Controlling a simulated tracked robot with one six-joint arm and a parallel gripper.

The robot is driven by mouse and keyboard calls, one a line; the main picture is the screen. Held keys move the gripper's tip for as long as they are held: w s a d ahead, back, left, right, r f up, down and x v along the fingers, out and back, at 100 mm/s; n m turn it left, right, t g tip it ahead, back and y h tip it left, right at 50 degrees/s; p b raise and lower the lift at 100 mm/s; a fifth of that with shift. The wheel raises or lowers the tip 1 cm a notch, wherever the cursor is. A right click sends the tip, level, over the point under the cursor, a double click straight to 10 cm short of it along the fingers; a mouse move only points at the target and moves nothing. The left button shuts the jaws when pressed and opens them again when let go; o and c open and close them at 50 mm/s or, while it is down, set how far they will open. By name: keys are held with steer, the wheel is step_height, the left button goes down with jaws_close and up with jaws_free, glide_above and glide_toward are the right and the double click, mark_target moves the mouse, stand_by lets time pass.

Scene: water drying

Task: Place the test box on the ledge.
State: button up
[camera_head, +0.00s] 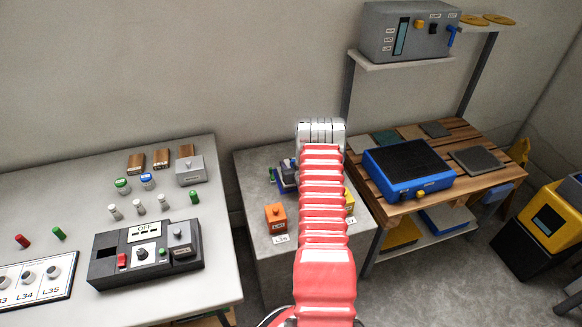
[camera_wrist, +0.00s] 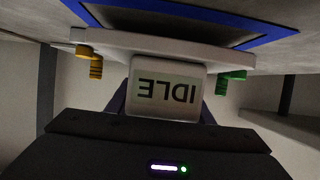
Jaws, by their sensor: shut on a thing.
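A pale box with an upside-down IDLE display (camera_wrist: 166,92) fills the middle of the wrist view; I take it as the test box. It has an orange knob at its left, a green one at its right and a blue-edged dark panel at the top. My gripper (camera_wrist: 163,108) is shut on it, with dark fingers at both sides of the display. In the head view my red arm hides most of the gripper and box; a dark blue part with a green knob shows left of the arm. The likely ledge is the wall shelf (camera_head: 408,61) at upper right.
A grey box (camera_head: 410,30) with knobs occupies much of that shelf. A blue device (camera_head: 408,166) stands on a wooden-slat bench at right. An orange block (camera_head: 276,219) sits on the low grey stand. A white table (camera_head: 70,195) with a black control panel is at left.

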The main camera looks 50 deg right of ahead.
steer(key=shift+f, duration=0.55)
steer(key=shift+f, duration=0.1)
steer(key=o, duration=1.4)
steer(key=shift+s, duration=0.1)
steer(key=shift+s+a+r, duration=0.3)
steer(key=shift+s+r, duration=0.05)
steer(key=shift+s, duration=0.1)
steer(key=v, duration=1)
steer(key=shift+s+a, duration=0.15)
steer(key=shift+s, duration=0.2)
